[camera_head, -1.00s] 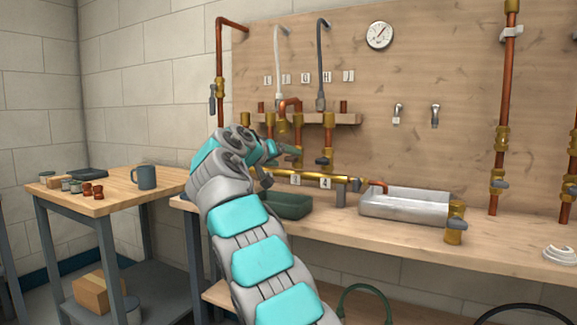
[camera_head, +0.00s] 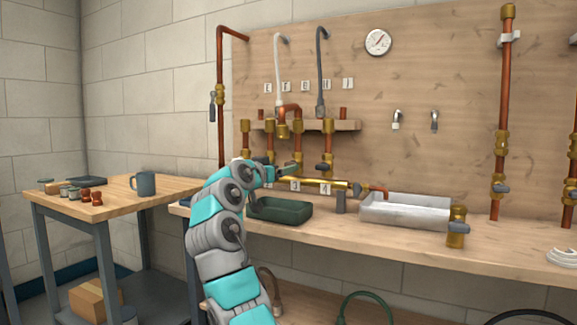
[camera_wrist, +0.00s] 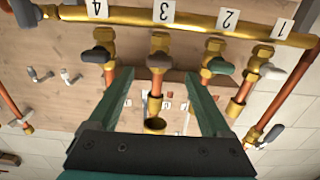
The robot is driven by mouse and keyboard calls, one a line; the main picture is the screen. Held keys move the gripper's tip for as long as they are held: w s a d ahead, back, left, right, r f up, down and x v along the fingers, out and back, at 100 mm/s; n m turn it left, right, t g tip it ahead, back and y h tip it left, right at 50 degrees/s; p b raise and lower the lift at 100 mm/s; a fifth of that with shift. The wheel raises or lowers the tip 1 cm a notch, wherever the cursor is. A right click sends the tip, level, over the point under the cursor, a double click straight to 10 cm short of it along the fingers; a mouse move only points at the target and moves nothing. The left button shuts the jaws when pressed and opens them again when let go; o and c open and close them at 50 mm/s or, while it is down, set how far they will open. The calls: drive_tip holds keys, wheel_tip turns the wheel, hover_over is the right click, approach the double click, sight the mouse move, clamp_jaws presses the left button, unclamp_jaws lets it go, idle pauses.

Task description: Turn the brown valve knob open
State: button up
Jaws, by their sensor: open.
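The brown valve knob (camera_wrist: 160,42) sits on the brass valve beside the label 3 on the brass manifold pipe (camera_wrist: 195,20), in the wrist view, which is upside down. My gripper (camera_wrist: 160,76) is open, with its two dark green fingers spread to either side below the knob in the picture. The knob lies beyond the gap between the fingertips, and I see no contact. In the head view my gripper (camera_head: 287,169) is at the manifold, left of the valve by label 4, and the brown knob cannot be made out there.
A dark grey knob (camera_wrist: 97,55) by label 4 and a green-grey knob (camera_wrist: 220,66) by label 2 flank the brown one closely. A pale knob (camera_wrist: 272,71) is by label 1. A green tray (camera_head: 281,210) and a metal tray (camera_head: 405,209) stand on the bench.

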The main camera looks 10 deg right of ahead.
drive_tip(key=shift+p+x, duration=0.45)
drive_tip(key=shift+x, duration=2.1)
clamp_jaws()
